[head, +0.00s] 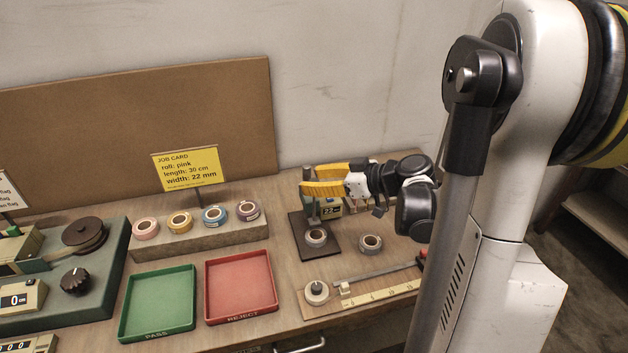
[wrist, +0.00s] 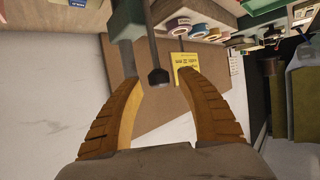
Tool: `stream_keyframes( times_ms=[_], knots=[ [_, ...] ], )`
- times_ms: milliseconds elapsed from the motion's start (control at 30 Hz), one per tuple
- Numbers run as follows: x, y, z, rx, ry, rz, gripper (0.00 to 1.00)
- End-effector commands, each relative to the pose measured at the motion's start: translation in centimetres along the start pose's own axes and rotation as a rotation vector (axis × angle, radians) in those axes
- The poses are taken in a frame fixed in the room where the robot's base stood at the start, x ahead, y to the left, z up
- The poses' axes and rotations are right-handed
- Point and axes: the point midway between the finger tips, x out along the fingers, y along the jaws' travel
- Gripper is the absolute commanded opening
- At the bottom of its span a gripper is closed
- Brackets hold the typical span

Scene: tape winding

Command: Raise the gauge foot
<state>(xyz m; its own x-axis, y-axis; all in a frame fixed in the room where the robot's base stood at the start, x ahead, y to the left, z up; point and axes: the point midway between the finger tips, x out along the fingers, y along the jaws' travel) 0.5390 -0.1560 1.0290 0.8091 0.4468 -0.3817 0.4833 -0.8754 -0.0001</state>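The gauge (head: 331,210) stands on a dark base plate (head: 297,221) at the right of the bench, with a small display reading about 22. A grey tape roll (head: 316,239) sits on the plate under it. My gripper (head: 308,180) is at the top of the gauge, with yellow fingers reaching in from the right. In the wrist view my gripper (wrist: 158,80) is open. A dark rod with a black knob (wrist: 158,77) stands between the fingertips, with gaps on both sides. The gauge's green body (wrist: 128,18) is beyond it. The foot's contact with the roll is hidden.
Another roll (head: 370,243) lies right of the base plate. Green pass (head: 158,303) and red reject (head: 241,284) trays are to the left. The job card (head: 186,169) stands behind several tape rolls.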

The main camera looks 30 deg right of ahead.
Motion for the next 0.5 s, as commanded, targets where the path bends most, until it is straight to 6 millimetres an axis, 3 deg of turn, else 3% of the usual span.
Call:
stream_keyframes(
  times_ms=[267,367,500],
  knots=[
    [-0.3,0.0,0.0,0.0,0.0,0.001,0.44],
    [-1.3,0.0,0.0,0.001,-0.001,0.001,0.44],
    [-4.2,0.1,0.1,0.002,-0.001,0.005,0.44]
  ],
)
